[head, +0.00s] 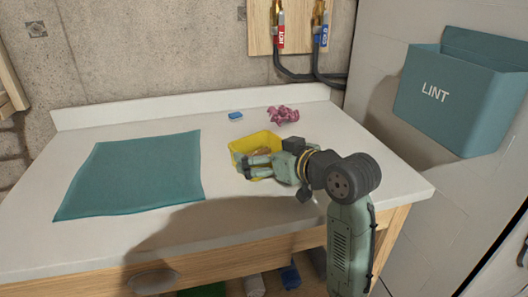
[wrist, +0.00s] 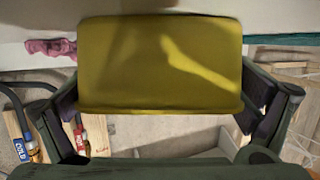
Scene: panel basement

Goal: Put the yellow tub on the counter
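The yellow tub (head: 257,139) is at the right half of the white counter (head: 225,212) in the head view, its open top facing up. My gripper (head: 252,167) reaches it from the right, and its fingers partly hide the tub's near side. In the wrist view, the tub (wrist: 160,65) fills the upper middle, with one finger pad against each side, so my gripper (wrist: 160,110) looks shut on it. Whether the tub's base touches the counter or hangs just above it is hidden.
A teal mat (head: 135,175) lies on the counter's left. A blue sponge-like block (head: 235,116) and a crumpled pink cloth (head: 283,114) lie behind the tub. Hot and cold taps (head: 300,38) are on the wall. A teal LINT bin (head: 450,95) hangs at right.

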